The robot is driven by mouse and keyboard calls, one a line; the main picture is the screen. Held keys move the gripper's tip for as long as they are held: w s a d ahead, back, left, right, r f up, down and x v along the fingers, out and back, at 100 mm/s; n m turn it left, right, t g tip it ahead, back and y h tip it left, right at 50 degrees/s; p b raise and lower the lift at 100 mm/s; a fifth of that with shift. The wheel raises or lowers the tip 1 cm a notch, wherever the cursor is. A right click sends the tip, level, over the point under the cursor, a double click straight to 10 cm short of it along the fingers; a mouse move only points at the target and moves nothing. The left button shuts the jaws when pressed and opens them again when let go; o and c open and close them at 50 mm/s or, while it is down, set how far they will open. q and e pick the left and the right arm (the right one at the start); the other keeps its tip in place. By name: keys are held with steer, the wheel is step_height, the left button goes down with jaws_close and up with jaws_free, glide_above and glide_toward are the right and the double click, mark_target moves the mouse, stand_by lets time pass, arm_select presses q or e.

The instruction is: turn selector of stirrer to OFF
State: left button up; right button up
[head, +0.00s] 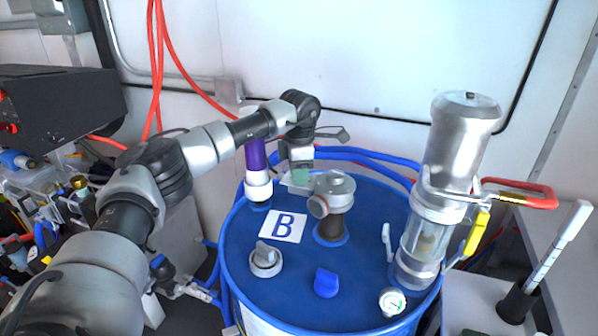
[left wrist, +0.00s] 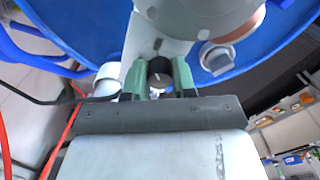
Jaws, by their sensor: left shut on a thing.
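The stirrer (head: 334,188) is a grey metal unit with a round top and a dark shaft, standing on the lid of a blue drum. My left gripper (head: 299,178) is at the stirrer's left back side in the head view. In the left wrist view, the green fingers of my left gripper (left wrist: 158,70) are shut on the selector (left wrist: 159,77), a small dark knob with a white mark on its face. The stirrer's grey body (left wrist: 200,12) fills the top there. The selector is hidden in the head view, and I cannot read position labels. My right gripper is out of view.
The blue drum (head: 300,286) carries a label B (head: 283,225), a grey knob (head: 266,259), a blue cap (head: 327,283) and a gauge (head: 392,301). A purple-and-white cylinder (head: 257,170) stands left of my gripper. A tall metal cylinder (head: 455,150) with a yellow-handled valve stands right.

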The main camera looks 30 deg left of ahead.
arm_select(q)
steer(key=n+p, duration=0.1)
steer(key=n, duration=0.4)
steer(key=shift+r+n, duration=0.1)
steer(key=shift+n, duration=0.2)
steer(key=shift+n+p, duration=0.3)
steer(key=shift+n, duration=1.8)
steer(key=shift+w+a, duration=0.1)
steer(key=o, duration=0.9)
step_height(320, 180, up, 9)
steer(key=shift+r+b, duration=0.2)
steer(key=shift+b, duration=0.9)
steer(key=shift+r, duration=0.65)
steer(key=shift+f, duration=0.1)
